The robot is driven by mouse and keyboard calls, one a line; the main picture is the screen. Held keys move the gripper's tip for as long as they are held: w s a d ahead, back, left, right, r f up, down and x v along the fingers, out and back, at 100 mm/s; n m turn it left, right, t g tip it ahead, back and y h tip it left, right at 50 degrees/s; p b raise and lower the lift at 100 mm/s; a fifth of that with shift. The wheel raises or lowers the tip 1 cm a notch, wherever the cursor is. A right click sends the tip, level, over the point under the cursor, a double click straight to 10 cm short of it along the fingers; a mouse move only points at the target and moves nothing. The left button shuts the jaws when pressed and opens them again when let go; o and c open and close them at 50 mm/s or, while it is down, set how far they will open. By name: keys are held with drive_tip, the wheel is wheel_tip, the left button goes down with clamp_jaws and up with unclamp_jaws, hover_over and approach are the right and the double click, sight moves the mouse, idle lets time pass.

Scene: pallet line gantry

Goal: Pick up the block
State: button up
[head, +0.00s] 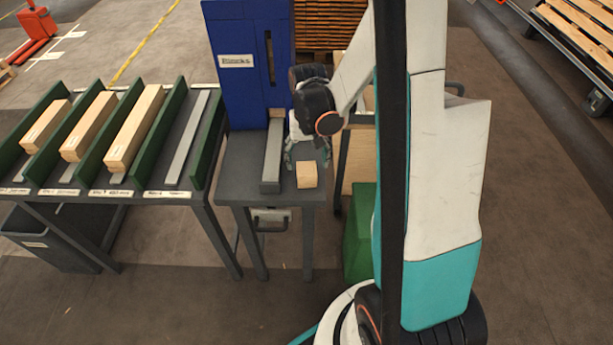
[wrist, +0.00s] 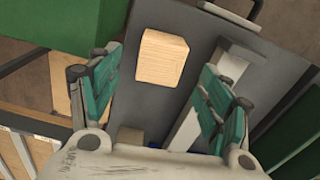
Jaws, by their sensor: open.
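A light wooden block (head: 307,175) lies on the small grey table (head: 240,180), near its front right corner. In the wrist view the block (wrist: 162,58) shows beyond the fingertips, between the lines of the two fingers and apart from both. My gripper (head: 306,160) is above the table, just behind the block in the head view. Its two green-padded fingers (wrist: 160,88) are spread wide with nothing between them.
A grey rail (head: 272,155) runs along the table left of the block, below a blue dispenser (head: 248,65). A rack with green dividers (head: 190,140) holding wooden pieces stands left. A green bin (head: 359,235) stands at right, below table height.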

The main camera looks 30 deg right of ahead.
sight(306, 168)
wheel_tip(306, 168, down, 5)
drive_tip(key=shift+w+f+b, duration=0.15)
drive_tip(key=shift+b, duration=1.1)
drive_tip(key=c, duration=1.2)
